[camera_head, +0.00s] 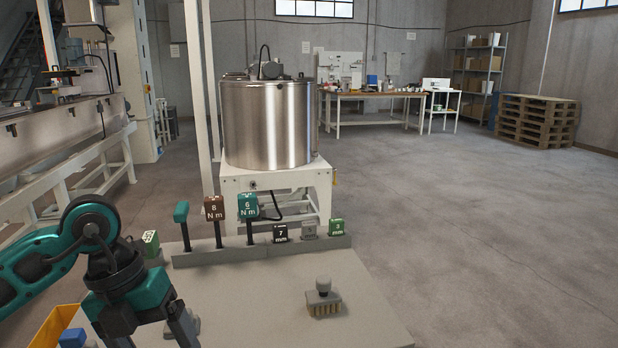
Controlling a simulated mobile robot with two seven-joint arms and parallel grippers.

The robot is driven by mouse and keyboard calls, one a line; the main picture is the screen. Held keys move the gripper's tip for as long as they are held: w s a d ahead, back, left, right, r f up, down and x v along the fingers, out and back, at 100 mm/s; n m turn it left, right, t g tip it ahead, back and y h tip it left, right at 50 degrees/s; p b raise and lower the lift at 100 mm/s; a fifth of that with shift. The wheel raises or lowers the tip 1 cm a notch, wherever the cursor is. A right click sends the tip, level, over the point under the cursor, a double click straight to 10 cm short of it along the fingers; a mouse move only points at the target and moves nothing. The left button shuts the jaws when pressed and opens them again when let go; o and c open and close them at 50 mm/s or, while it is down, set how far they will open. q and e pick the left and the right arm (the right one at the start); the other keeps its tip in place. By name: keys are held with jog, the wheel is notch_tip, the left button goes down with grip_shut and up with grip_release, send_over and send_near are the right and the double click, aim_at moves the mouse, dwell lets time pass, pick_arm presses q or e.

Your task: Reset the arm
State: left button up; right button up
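My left arm comes in from the left, in teal and black. Its gripper (153,338) points down over the left part of the grey worktop (255,290). The two fingers stand apart with a gap between them, and their tips are cut off by the bottom edge. I see nothing held in the visible part of the gap. My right arm and gripper are not in view.
A grey rack (225,255) with several labelled tools stands along the worktop's far edge. A brush (323,300) sits at the right. A yellow bin (52,328) is at lower left. A steel tank (267,125) stands beyond. Floor on the right is clear.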

pick_arm(q)
jog(key=s+d+r+g+h+p, duration=0.1)
jog(key=s+d+r+h, duration=0.1)
jog(key=d+h, duration=0.6)
jog(key=s+d+r+h+p, duration=0.1)
jog(key=s+d+r+h, duration=0.1)
jog(key=d+h, duration=0.6)
jog(key=w+a+f+n+t+y+p, duration=0.1)
jog(key=w+a+f+n+t+y, duration=0.3)
jog(key=n+t, duration=0.7)
jog(key=w+a+f+n+t+y, duration=0.25)
jog(key=f+n+t+y, duration=0.2)
jog(key=n+t, duration=0.65)
jog(key=s+a+f+n+g+y, duration=0.3)
jog(key=s+f+n+g+y, duration=0.1)
jog(key=f, duration=0.4)
jog(key=s+a+f+n+g+y+p, duration=0.1)
jog(key=s+a+f+n+g+y, duration=0.2)
jog(key=f, duration=0.6)
jog(key=s+n+g+y, duration=0.1)
jog(key=s+n+g, duration=0.1)
jog(key=s+n, duration=0.1)
jog(key=shift+s+a+f+g, duration=0.15)
jog(key=shift+s+a+g, duration=0.2)
jog(key=shift+s, duration=0.5)
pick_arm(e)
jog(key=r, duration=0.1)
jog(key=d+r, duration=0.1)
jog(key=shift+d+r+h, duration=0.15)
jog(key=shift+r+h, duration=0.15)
